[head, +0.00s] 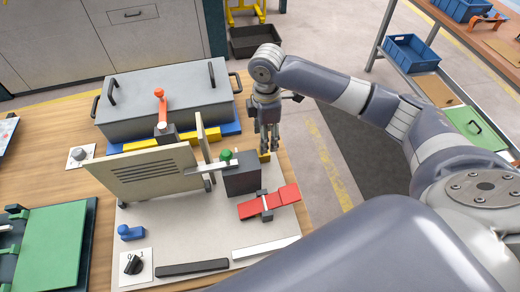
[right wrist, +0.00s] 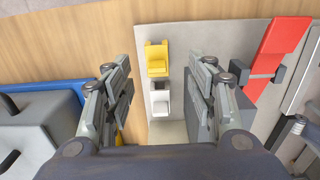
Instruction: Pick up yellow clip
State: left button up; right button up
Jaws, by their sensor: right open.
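The yellow clip (right wrist: 158,59) sits on the light grey base plate near its edge, between my open fingers in the right wrist view. In the head view only a small part of the yellow clip (head: 264,157) shows under the fingers. A white clip-like part (right wrist: 160,102) is in line with it. My right gripper (head: 270,145) is open and empty, pointing down above the clip; its fingers (right wrist: 162,85) are on either side. I cannot tell exactly how high they are. My left gripper is not in view.
A dark grey block (head: 241,175) with a green knob (head: 226,154) stands close to the fingers. A red part (head: 269,203) lies nearby. An upright beige panel (head: 146,176) and a grey lidded box (head: 165,98) are to the left. Open floor lies beyond the table edge.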

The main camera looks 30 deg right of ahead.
aim_at(264, 158)
jog(key=shift+s+f, duration=0.1)
jog(key=shift+f, duration=0.75)
jog(key=shift+a+f, duration=0.15)
jog(key=shift+f, duration=0.2)
jog(key=f, duration=0.1)
jog(key=f+p, duration=0.1)
jog(key=f, duration=0.1)
jog(key=f+p, duration=0.1)
jog(key=shift+w+a+f, duration=0.15)
jog(key=shift+w+a, duration=0.2)
jog(key=shift+w, duration=0.05)
jog(key=shift+f, duration=0.25)
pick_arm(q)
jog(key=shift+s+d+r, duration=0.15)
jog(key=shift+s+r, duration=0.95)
pick_arm(e)
jog(key=c, duration=1)
